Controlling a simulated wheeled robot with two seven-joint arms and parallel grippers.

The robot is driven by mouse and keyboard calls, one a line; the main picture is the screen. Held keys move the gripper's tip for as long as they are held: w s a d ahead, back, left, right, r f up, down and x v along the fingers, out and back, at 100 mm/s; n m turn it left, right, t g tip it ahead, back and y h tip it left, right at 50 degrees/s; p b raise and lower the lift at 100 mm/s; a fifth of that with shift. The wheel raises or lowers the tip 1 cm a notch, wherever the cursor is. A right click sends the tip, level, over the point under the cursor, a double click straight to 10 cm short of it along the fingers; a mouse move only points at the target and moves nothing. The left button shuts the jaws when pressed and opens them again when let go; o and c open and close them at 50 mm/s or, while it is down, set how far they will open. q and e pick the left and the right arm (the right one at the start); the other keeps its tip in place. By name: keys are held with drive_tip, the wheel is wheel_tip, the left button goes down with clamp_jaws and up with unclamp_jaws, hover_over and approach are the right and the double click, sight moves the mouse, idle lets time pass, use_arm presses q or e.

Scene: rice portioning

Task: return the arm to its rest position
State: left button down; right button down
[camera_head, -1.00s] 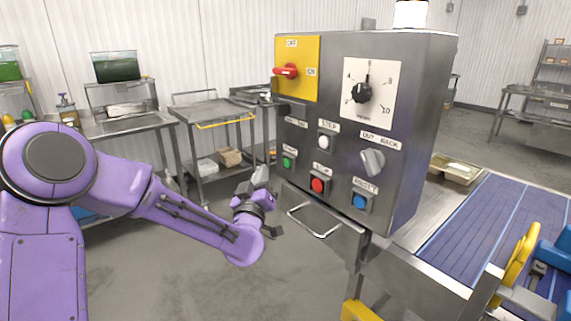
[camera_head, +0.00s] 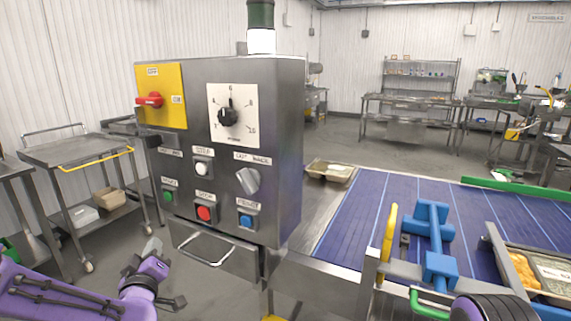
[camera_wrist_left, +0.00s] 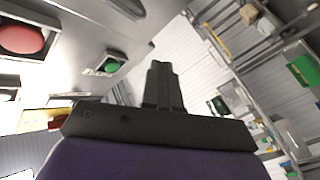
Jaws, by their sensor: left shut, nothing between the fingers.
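My left arm (camera_head: 50,295) is purple and comes in low at the left of the head view. Its gripper (camera_head: 164,274) is beside and below the control box (camera_head: 270,150), left of the drawer-like handle (camera_head: 205,250), apart from it as far as I can tell. In the left wrist view the dark fingers (camera_wrist_left: 163,85) are together with nothing between them. The box's red button (camera_wrist_left: 22,38) and green button (camera_wrist_left: 112,64) show at the upper left there. My right gripper is not in view.
A blue conveyor (camera_head: 345,215) runs right of the box, with a tray (camera_head: 330,171) near its far left edge. Blue clamp-like parts (camera_head: 432,240) and a food container (camera_head: 545,272) are at the right. A steel cart (camera_head: 80,150) stands left. Open floor lies between cart and box.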

use_arm(q)
drive_tip(key=s+d+f+g+h, duration=0.1)
drive_tip(key=s+f+g, duration=0.15)
drive_tip(key=f, duration=0.55)
drive_tip(key=s+d+f+g+h, duration=0.15)
drive_tip(key=s+f, duration=0.25)
drive_tip(key=f, duration=0.4)
drive_tip(key=s+d+f+m+g, duration=0.1)
drive_tip(key=s+f+g, duration=0.4)
drive_tip(key=s+f, duration=0.6)
drive_tip(key=s+f+m+g, duration=0.2)
drive_tip(key=s+f+g, duration=0.3)
drive_tip(key=s+f, duration=0.5)
drive_tip(key=s, duration=0.8)
drive_tip(key=shift+s+d+f+m, duration=0.15)
drive_tip(key=shift+d+f+m, duration=0.2)
drive_tip(key=shift+m, duration=0.05)
drive_tip(key=shift+y, duration=0.25)
